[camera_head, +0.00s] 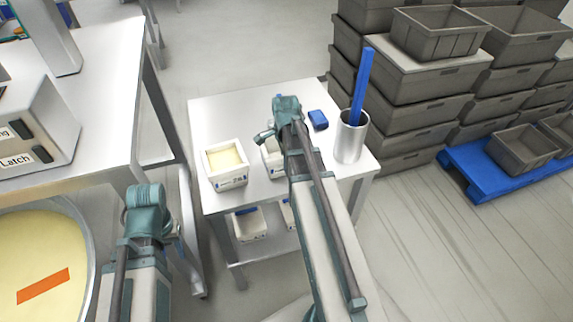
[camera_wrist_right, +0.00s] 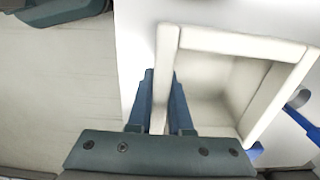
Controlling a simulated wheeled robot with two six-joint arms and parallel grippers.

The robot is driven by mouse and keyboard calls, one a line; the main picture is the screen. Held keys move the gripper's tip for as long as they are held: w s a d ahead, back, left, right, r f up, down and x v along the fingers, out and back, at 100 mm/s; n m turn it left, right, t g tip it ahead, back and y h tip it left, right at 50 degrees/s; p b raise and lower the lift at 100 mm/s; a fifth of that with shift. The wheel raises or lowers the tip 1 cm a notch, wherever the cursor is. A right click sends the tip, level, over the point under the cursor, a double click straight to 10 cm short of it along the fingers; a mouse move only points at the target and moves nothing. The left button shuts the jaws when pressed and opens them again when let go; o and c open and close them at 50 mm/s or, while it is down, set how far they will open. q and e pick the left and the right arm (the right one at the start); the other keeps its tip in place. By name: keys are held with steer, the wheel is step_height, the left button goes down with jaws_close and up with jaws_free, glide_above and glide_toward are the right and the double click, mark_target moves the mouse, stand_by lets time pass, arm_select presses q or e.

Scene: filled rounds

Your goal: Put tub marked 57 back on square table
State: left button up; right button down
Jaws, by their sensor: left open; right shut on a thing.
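My right gripper (camera_wrist_right: 157,105) is shut on one wall of a white square tub (camera_wrist_right: 168,60), which looks empty inside. In the head view a white tub (camera_head: 270,160) shows partly behind my right arm, at the square table (camera_head: 215,113); it appears to be the held one. I cannot tell whether it touches the tabletop, and its mark is not readable. A white tub with pale yellow filling (camera_head: 226,166) stands at the table's left edge; its mark is too small to read. My left gripper (camera_head: 148,203) is open at lower left, away from the tubs; its fingers are hard to make out.
A metal cylinder (camera_head: 350,140) with a blue stick (camera_head: 362,88) and a blue block (camera_head: 318,119) stand on the table's right side. More tubs (camera_head: 249,224) sit on the lower shelf. Grey crates (camera_head: 400,110) are stacked behind at right. A round yellow-filled vessel (camera_head: 45,250) is at lower left.

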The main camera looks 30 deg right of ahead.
steer(key=shift+f, duration=0.1)
steer(key=c, duration=1.3)
jaws_free()
steer(key=shift+f, duration=0.1)
steer(key=o, duration=0.5)
steer(key=shift+c, duration=0.2)
step_height(320, 180, up, 12)
steer(key=p, duration=1.2)
steer(key=shift+r, duration=0.25)
